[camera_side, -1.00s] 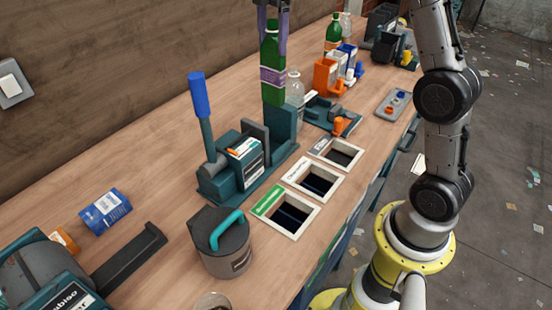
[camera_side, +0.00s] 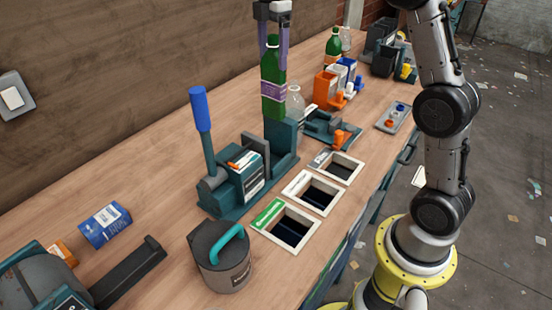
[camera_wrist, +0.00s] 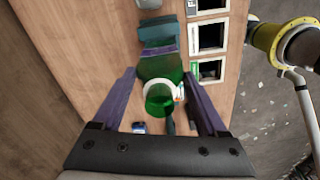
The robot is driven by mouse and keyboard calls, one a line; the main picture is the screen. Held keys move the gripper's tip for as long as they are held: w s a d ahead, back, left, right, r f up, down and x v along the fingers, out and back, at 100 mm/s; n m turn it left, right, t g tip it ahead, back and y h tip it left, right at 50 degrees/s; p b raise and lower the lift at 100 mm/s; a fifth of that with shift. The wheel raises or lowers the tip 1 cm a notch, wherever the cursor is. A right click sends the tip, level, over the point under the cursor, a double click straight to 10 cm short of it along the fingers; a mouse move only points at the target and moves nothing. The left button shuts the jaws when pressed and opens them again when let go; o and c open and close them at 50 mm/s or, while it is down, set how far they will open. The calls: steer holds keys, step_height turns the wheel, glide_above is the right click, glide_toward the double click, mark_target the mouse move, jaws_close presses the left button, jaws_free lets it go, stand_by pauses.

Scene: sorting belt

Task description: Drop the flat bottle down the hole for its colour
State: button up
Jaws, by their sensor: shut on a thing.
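My gripper (camera_side: 273,66) is shut on the green bottle (camera_side: 273,98) with a purple label. The bottle is upright, its foot hidden behind the teal block of the press (camera_side: 281,138). I cannot tell how flat it is or whether it touches the press. In the wrist view the bottle (camera_wrist: 158,70) is between the two purple fingers, its neck toward me. The hole with a green label (camera_side: 268,213) is nearest the camera, to the front right of the bottle. Behind it are a white-labelled hole (camera_side: 297,184) and a grey-labelled hole (camera_side: 321,157).
The press has a raised blue-handled lever (camera_side: 200,108). A clear bottle (camera_side: 296,100) stands close behind the held one. A grey can with a teal handle (camera_side: 225,262) stands near the green-labelled hole. Orange and blue bins (camera_side: 326,84) stand farther back. The bench between press and holes is bare.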

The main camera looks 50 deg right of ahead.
mark_target(273, 36)
step_height(273, 36, up, 5)
steer(key=shift+r, duration=0.1)
steer(key=s+a, duration=1.7)
step_height(273, 36, down, 10)
steer(key=shift+s+d+f, duration=0.15)
steer(key=shift+f, duration=7.05)
steer(key=shift+c, duration=0.2)
